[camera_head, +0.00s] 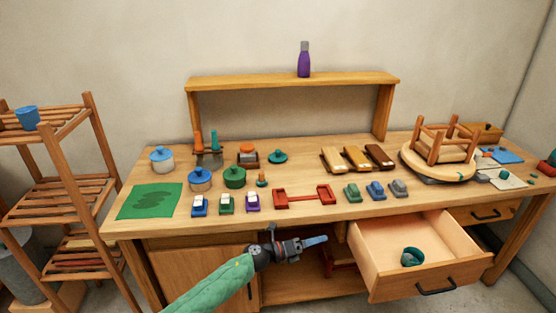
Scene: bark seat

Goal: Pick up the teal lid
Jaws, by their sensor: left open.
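The teal lid (278,157), a flat round disc with a small knob, lies on the tabletop near the back, right of the grey pot with an orange lid. Nothing covers it. My left gripper (318,240) is open in front of the table's front edge, below the tabletop level in the picture and well apart from the lid. Its blue finger part points right; I see it from the side, so the gap between the fingers is hard to make out. My right gripper is not in view.
A green pot (235,177), a blue-lidded pot (200,179) and a red rack (304,194) stand between lid and front edge. The open drawer (375,268) juts out at the right, holding a teal ring (412,257). A shelf (290,80) with a purple bottle (304,60) rises behind.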

